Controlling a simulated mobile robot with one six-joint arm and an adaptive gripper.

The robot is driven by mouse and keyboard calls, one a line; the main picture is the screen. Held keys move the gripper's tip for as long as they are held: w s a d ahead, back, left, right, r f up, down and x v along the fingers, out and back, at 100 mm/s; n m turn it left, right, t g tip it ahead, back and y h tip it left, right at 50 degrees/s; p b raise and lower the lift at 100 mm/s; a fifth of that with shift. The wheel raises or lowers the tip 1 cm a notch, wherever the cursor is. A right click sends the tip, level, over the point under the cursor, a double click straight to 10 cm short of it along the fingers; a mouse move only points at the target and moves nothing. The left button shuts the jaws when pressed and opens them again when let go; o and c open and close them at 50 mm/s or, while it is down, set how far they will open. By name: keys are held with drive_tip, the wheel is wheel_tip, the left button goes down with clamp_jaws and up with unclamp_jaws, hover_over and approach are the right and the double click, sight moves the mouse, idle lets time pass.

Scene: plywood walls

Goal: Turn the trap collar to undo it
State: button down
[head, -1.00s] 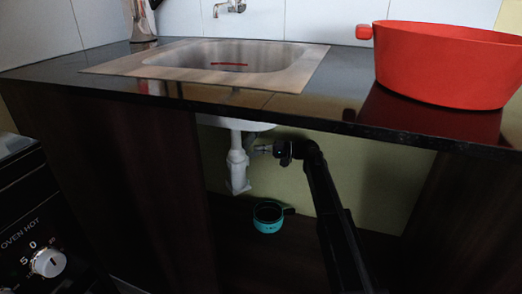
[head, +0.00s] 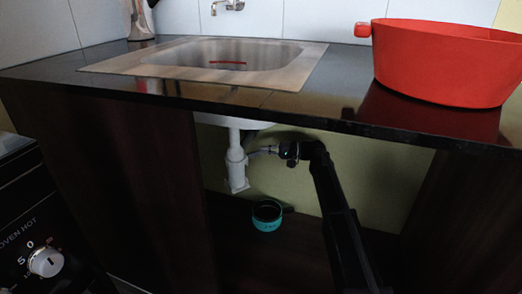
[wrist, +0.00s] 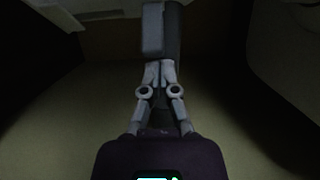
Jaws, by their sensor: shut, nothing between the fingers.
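The white drain trap (head: 236,168) hangs upright below the sink in the open cabinet, in the head view. Its collar is too small and dim to tell apart clearly. My gripper (head: 254,153) reaches in from the right at the trap's upper part. Its fingers are shut and empty, with the tips close to the trap's right side; I cannot tell whether they touch it. In the wrist view my gripper (wrist: 159,70) points up the picture, and a grey block-like shape fills the top middle in deep shade.
A teal pan (head: 267,216) stands on the cabinet floor below my gripper. The dark countertop (head: 330,112) lies above my arm and carries the sink (head: 215,58) and a large red pot (head: 450,65). An oven (head: 40,225) stands at the left.

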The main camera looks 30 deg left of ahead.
drive_tip(key=s+v, duration=0.1)
drive_tip(key=v, duration=0.7)
drive_tip(key=shift+d, duration=0.35)
drive_tip(key=s+a+f+m+t+h+p, duration=0.1)
drive_tip(key=s+m+t+p, duration=0.4)
drive_tip(key=s+m+t, duration=0.3)
drive_tip(key=s+d+r+m+t+h+p, duration=0.2)
drive_tip(key=s+d+r+m+t+p, duration=0.1)
drive_tip(key=s+t, duration=0.4)
drive_tip(key=shift+s+d+r+m+t+h, duration=0.25)
drive_tip(key=shift+d+r+m+t, duration=0.3)
drive_tip(key=shift+d, duration=0.6)
drive_tip(key=shift+w+a+f, duration=0.15)
drive_tip(key=shift+f, duration=0.05)
